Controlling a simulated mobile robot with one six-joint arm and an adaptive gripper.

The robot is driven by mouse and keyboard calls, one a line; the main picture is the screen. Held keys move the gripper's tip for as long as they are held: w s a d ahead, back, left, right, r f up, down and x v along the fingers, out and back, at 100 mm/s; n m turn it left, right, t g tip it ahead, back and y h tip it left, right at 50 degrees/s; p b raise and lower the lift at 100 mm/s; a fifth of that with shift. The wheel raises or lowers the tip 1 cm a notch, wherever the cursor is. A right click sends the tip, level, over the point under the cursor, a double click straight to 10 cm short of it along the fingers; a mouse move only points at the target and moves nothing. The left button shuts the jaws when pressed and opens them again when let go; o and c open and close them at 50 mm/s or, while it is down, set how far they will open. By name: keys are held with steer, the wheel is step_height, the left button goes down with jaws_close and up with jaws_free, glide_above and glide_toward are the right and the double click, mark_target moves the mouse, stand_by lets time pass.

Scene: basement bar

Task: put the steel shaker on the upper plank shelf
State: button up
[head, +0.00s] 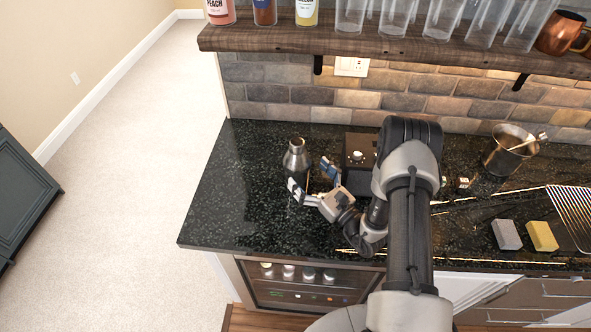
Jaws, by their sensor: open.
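The steel shaker (296,156) stands upright on the dark granite counter, near its left end and close to the back wall. My gripper (309,180) is open, low over the counter, just in front of the shaker and to its right. No thing shows between its fingers. Whether a finger touches the shaker, I cannot tell. The upper plank shelf (290,40) runs along the brick wall above the counter.
Bottles (264,11), several clear glasses and a copper mug (559,33) fill much of the shelf. A black box (358,150) stands right of the shaker. Farther right are a metal bucket (508,150), a grey sponge (506,234), a yellow sponge (542,236) and a wire rack (572,205).

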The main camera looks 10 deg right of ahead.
mark_target(297, 163)
steer(key=x, duration=0.5)
steer(key=shift+s+a, duration=0.1)
steer(key=shift+a, duration=0.05)
steer(key=shift+c, duration=0.5)
steer(key=c, duration=1.2)
steer(key=shift+c, duration=1.1)
steer(key=shift+r, duration=0.15)
